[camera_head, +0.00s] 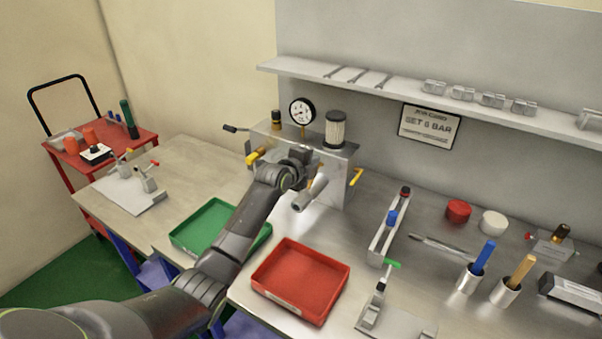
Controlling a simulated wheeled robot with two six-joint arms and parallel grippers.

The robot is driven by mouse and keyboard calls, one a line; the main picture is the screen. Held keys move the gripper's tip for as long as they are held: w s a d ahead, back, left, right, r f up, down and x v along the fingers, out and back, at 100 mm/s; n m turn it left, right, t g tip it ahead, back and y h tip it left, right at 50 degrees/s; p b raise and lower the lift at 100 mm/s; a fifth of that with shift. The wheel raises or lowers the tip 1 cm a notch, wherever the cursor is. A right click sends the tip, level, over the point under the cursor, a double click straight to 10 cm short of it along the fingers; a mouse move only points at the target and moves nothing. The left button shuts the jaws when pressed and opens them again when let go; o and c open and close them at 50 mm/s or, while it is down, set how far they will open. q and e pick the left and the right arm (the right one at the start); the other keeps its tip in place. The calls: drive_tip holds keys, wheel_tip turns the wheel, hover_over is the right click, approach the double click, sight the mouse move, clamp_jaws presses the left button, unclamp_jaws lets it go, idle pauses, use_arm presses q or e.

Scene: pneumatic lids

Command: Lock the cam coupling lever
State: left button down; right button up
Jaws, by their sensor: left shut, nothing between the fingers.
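A grey metal unit (345,160) stands on the bench at the middle back. A yellow lever (255,157) sticks out at its left front, and another yellow lever (357,177) hangs at its right side. A black-ended lever (232,128) reaches out from its upper left. A short silver cylinder (310,193) points forward from its front. I cannot tell which of these belongs to the cam coupling. My left gripper (301,154) is shut and empty at the unit's front, and hides part of it. My right gripper is out of view.
A gauge (302,111) and filter (335,129) top the unit. A green tray (205,224) lies partly under my left arm; a red tray (300,279) is in front. Toggle clamps, caps and handled tools stand right. A shelf (430,98) overhangs the back.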

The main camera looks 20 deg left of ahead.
use_arm(q)
drive_tip(key=shift+s+r, duration=0.1)
drive_tip(key=shift+s, duration=0.3)
drive_tip(key=shift+s+a+f, duration=0.1)
drive_tip(key=shift+s+f, duration=0.15)
drive_tip(key=shift+f, duration=0.1)
drive_tip(key=shift+s, duration=0.35)
drive_tip(key=shift+f, duration=0.1)
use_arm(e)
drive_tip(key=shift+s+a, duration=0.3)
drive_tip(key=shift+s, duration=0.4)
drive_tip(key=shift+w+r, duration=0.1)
